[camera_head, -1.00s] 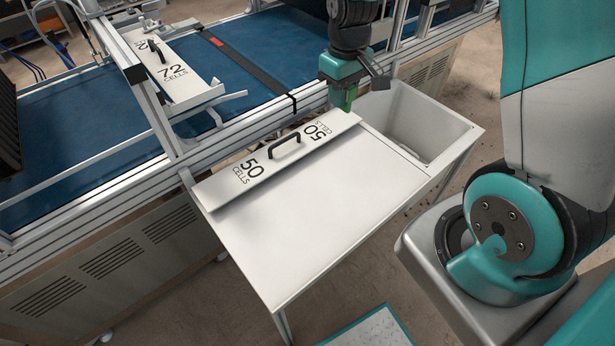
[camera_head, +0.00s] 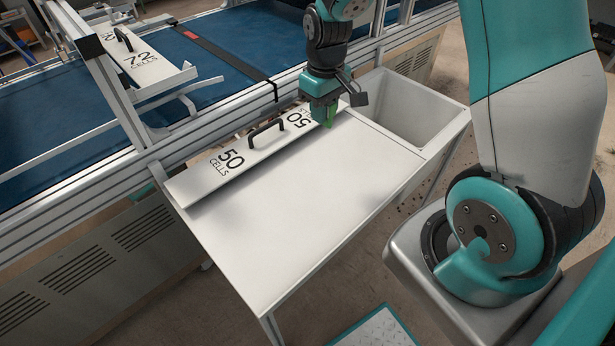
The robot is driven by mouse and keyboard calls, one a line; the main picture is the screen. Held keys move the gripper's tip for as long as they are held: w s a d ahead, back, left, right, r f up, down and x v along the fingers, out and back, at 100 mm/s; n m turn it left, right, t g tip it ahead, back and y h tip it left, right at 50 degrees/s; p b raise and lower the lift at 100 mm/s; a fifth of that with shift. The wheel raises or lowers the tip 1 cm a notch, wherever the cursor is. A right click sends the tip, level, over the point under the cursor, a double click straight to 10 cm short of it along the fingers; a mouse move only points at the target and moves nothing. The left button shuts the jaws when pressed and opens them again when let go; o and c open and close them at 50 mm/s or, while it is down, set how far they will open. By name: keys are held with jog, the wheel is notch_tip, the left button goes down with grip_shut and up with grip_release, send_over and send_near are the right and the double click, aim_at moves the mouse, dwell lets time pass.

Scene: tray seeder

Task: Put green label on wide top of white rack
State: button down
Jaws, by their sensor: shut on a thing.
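The white rack (camera_head: 290,210) has a wide flat white top, seen from above in the head view. My gripper (camera_head: 327,110) is over the far right part of this top, by the right end of the 50 CELLS plate (camera_head: 200,177). It points down and is shut on a small green label (camera_head: 330,118), only partly visible between the fingers. The label's lower end is close to the plate's end and the top; I cannot tell whether it touches either.
The 50 CELLS plate has a black handle (camera_head: 266,133) and lies along the far edge. An open white basin (camera_head: 419,112) adjoins the top at right. A blue conveyor (camera_head: 190,65) with a 72 CELLS plate (camera_head: 145,72) lies beyond. The near top is clear.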

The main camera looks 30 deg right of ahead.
aim_at(320, 179)
notch_tip(320, 179, down, 19)
jog(key=shift+r, duration=0.2)
jog(key=shift+f+b, duration=0.15)
jog(key=shift+b, duration=0.15)
jog(key=c, duration=1)
grip_release()
